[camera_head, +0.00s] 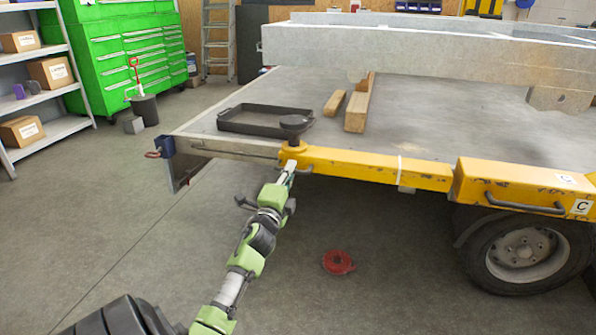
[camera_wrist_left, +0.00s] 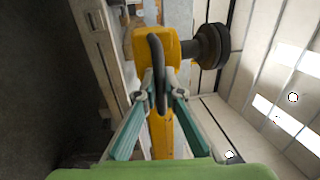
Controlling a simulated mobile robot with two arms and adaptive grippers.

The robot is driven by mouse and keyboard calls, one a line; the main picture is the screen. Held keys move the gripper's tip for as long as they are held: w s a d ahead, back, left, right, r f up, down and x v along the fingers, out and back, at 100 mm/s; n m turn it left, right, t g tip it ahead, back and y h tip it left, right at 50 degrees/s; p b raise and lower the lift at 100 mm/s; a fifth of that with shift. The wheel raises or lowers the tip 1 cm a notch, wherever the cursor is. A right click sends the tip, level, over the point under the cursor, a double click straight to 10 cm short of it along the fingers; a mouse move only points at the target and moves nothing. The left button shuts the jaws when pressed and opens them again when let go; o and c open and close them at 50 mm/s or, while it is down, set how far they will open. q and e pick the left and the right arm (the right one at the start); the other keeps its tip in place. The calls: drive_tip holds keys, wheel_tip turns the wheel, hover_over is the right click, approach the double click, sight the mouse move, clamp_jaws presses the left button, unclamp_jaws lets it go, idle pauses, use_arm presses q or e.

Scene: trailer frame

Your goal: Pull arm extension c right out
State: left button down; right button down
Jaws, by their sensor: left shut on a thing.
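The yellow arm extension (camera_head: 375,168) juts out to the left from the yellow housing (camera_head: 515,182) marked "C" along the trailer's side. A dark round pad (camera_head: 294,122) stands on its outer end. My left gripper (camera_head: 289,169) is at this outer end. In the left wrist view, the fingers of my left gripper (camera_wrist_left: 162,92) are closed around the dark looped handle (camera_wrist_left: 157,55) on the yellow end piece (camera_wrist_left: 142,46). The pad also shows in this view (camera_wrist_left: 209,46). The fingertips partly hide the handle. My right gripper is in neither view.
The trailer bed (camera_head: 430,120) carries a black tray (camera_head: 262,120), wooden blocks (camera_head: 357,110) and grey beams (camera_head: 430,52). A red disc (camera_head: 338,262) lies on the floor near the wheel (camera_head: 524,255). Floor is free at left, before the shelf (camera_head: 50,130) and green cabinets (camera_head: 125,50).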

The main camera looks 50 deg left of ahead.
use_arm(q)
drive_tip(key=shift+s+a, duration=0.15)
drive_tip(key=shift+a, duration=0.1)
drive_tip(key=c, duration=2.3)
unclamp_jaws()
drive_tip(key=shift+o, duration=0.7)
drive_tip(key=shift+s+a, duration=0.15)
drive_tip(key=v, duration=1.2)
drive_tip(key=shift+f, duration=0.1)
